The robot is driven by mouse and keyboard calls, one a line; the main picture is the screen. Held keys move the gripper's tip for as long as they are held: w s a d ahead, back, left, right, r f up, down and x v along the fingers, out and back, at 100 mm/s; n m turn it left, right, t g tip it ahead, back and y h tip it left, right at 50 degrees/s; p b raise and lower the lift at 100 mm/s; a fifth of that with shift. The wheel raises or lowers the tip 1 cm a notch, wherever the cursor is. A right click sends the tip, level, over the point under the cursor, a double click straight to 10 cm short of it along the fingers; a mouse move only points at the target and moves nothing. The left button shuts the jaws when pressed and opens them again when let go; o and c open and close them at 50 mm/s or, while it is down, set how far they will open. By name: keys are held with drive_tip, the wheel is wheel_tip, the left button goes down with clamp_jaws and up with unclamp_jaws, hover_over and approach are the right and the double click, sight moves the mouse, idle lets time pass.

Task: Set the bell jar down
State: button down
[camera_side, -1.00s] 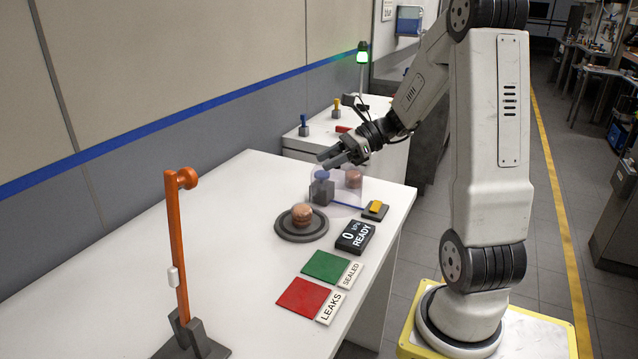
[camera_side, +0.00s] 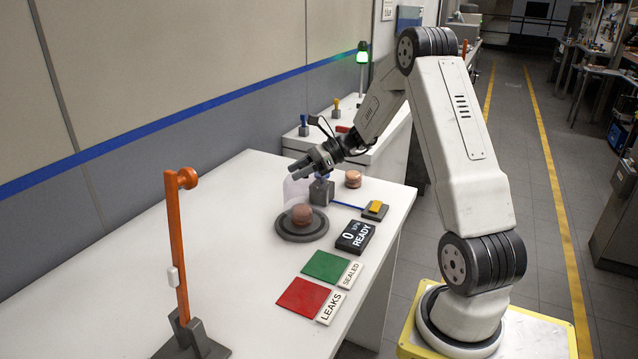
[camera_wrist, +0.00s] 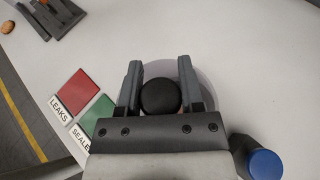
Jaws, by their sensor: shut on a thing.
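My gripper (camera_side: 301,167) is above the plate, pointing down-left, and shut on the jar's top knob. In the wrist view the black knob (camera_wrist: 160,97) sits between the two fingers of my gripper (camera_wrist: 160,88), with the pale jar wall (camera_wrist: 203,82) showing around it. The knob hides the biscuit and plate there.
A grey block with a blue top (camera_side: 321,192) stands close behind the plate. Another biscuit (camera_side: 353,179) lies behind it. A READY display (camera_side: 355,237), yellow button (camera_side: 375,208), green pad (camera_side: 326,266) and red pad (camera_side: 303,297) lie nearer. An orange post (camera_side: 177,250) stands front left.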

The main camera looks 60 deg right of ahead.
drive_tip(key=shift+w+d+f, duration=0.3)
drive_tip(key=shift+w+f, duration=0.4)
drive_tip(key=shift+f, duration=0.15)
drive_tip(key=shift+w+d+f, duration=0.1)
drive_tip(key=shift+w+f, duration=0.15)
drive_tip(key=shift+f, duration=1.6)
drive_tip(key=shift+f, duration=0.15)
drive_tip(key=shift+c, duration=1.2)
unclamp_jaws()
